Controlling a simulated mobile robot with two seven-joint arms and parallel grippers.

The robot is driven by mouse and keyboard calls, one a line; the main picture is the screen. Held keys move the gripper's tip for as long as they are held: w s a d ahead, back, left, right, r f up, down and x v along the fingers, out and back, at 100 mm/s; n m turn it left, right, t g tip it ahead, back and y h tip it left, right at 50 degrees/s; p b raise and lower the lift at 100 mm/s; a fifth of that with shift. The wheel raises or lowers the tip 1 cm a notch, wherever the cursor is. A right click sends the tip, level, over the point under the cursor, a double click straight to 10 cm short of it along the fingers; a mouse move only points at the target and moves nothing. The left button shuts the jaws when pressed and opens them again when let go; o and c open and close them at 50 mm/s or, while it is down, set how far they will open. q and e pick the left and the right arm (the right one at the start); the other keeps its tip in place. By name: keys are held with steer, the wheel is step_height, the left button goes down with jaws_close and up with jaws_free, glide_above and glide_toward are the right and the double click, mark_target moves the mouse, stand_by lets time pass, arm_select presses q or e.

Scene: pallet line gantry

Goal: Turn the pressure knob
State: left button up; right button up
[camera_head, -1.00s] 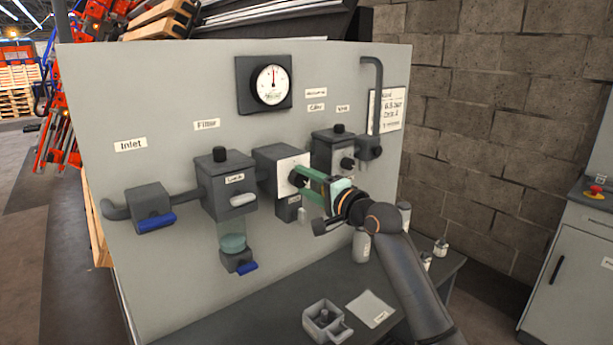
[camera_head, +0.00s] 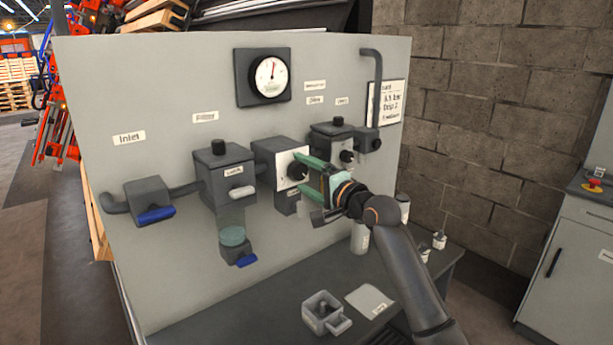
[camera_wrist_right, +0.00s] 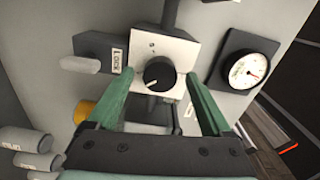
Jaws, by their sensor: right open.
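The pressure knob (camera_head: 297,171) is a round black knob on a white plate at the front of a grey box in the middle of the panel. It also shows in the right wrist view (camera_wrist_right: 160,74), with a white mark on its lower left edge. My right gripper (camera_head: 306,169) is open, its green fingers pointing at the panel. In the right wrist view the fingertips (camera_wrist_right: 158,80) stand on either side of the knob with clear gaps. Whether the tips reach as deep as the knob I cannot tell. My left gripper is not in view.
A round pressure gauge (camera_head: 270,77) is above the knob. A filter unit (camera_head: 226,178) with a white lever is to its left, another boxed unit (camera_head: 334,139) to its right. The bench (camera_head: 265,323) below carries a small grey tray (camera_head: 309,307), a paper and bottles.

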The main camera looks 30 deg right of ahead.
steer(key=shift+s, duration=0.1)
steer(key=s+d+b, duration=0.1)
steer(key=s+b, duration=0.1)
steer(key=s, duration=1)
steer(key=shift+s, duration=0.15)
steer(key=s+a+f+n+g, duration=0.2)
steer(key=a+f+n, duration=0.1)
steer(key=f, duration=0.5)
steer(key=s+a+f+n+g, duration=0.2)
steer(key=a+f+n+g, duration=0.15)
steer(key=f, duration=0.45)
steer(key=s+a+f+n+g, duration=0.2)
steer(key=s+a+f, duration=0.15)
steer(key=f, duration=0.45)
steer(key=s+a+f+n+g, duration=0.35)
steer(key=s+f+n, duration=0.2)
steer(key=s, duration=0.35)
steer(key=s+a+f+n+g, duration=0.3)
steer(key=s+a+f+n, duration=0.15)
steer(key=s+f, duration=0.35)
steer(key=w+a+f+t, duration=0.1)
steer(key=a+f+t, duration=0.1)
steer(key=f, duration=0.3)
steer(key=w+a+f+t+y, duration=0.1)
steer(key=w+a+f+t, duration=0.1)
steer(key=f, duration=0.3)
steer(key=shift+w+a+m+t, duration=0.25)
steer(key=shift+a+m+t, duration=0.1)
steer(key=shift+a+t, duration=0.25)
